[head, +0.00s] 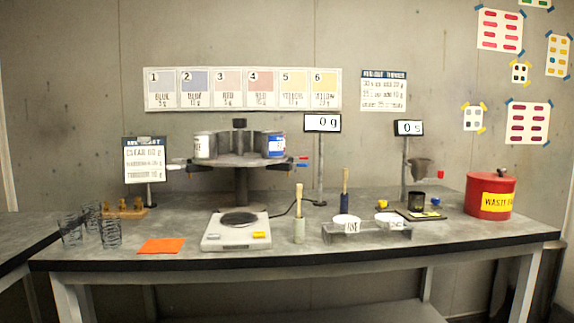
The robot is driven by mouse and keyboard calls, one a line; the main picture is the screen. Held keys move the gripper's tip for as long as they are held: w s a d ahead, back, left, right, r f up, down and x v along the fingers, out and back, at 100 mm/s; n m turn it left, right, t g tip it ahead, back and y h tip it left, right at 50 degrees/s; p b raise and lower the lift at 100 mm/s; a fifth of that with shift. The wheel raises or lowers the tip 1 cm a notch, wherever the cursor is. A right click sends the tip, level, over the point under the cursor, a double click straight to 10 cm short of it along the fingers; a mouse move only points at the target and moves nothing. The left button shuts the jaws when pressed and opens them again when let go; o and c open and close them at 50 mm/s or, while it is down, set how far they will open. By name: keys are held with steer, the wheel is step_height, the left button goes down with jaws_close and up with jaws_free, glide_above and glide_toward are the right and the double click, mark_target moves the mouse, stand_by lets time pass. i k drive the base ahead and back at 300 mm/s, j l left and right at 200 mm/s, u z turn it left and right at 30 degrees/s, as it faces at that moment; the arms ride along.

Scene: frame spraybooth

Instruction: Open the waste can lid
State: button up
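The waste can (489,208) is a red round can with a yellow label reading "WASTE", standing upright at the right end of the grey table in the head view. Its red lid (491,177) sits on top and looks closed, with a small dark knob or handle on it. My gripper does not show in the head view, so its state and its place relative to the can are hidden.
The table's front right stretch is clear.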

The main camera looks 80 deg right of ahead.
mark_target(500, 178)
steer(key=z, duration=3.8)
steer(key=i+l, duration=0.15)
steer(key=i, duration=0.7)
